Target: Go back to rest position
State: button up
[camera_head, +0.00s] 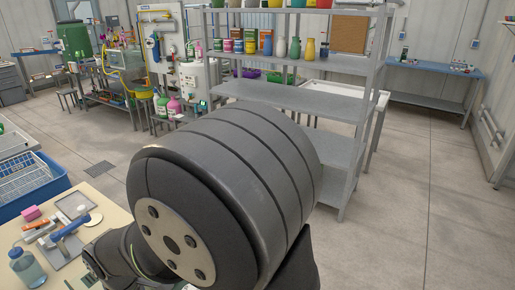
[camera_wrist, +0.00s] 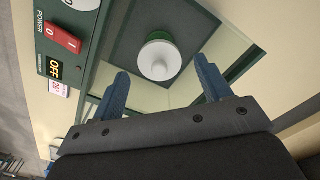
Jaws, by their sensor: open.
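My gripper (camera_wrist: 163,84) shows in the wrist view with its two blue fingers spread wide apart. Nothing is between the fingertips that I can see it touching. Beyond them is a round white part with a green rim (camera_wrist: 159,60), set in a dark green frame (camera_wrist: 190,12). I cannot tell how far it is from the fingers. In the head view my own dark arm link fills the middle, and I cannot make out my gripper there.
Beside the fingers in the wrist view is a green panel with a red power switch (camera_wrist: 62,38) and an OFF display (camera_wrist: 55,68). In the head view, a cream bench (camera_head: 105,207) holds a bottle (camera_head: 27,267); a grey shelf rack (camera_head: 345,140) stands behind my arm. Floor right is clear.

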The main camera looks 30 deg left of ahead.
notch_tip(320, 180, down, 7)
jog(key=shift+r, duration=0.2)
jog(key=r, duration=1)
jog(key=shift+w+d+r, duration=0.1)
jog(key=shift+w+r, duration=0.15)
jog(key=shift+r, duration=0.05)
jog(key=w+d+m, duration=0.5)
jog(key=w+d, duration=0.7)
jog(key=w, duration=0.1)
jog(key=w+d+f+m, duration=0.2)
jog(key=w+d+m, duration=0.1)
jog(key=d, duration=0.8)
jog(key=shift+w+d+m, duration=0.35)
jog(key=shift+w+m, duration=0.05)
jog(key=shift+m, duration=0.1)
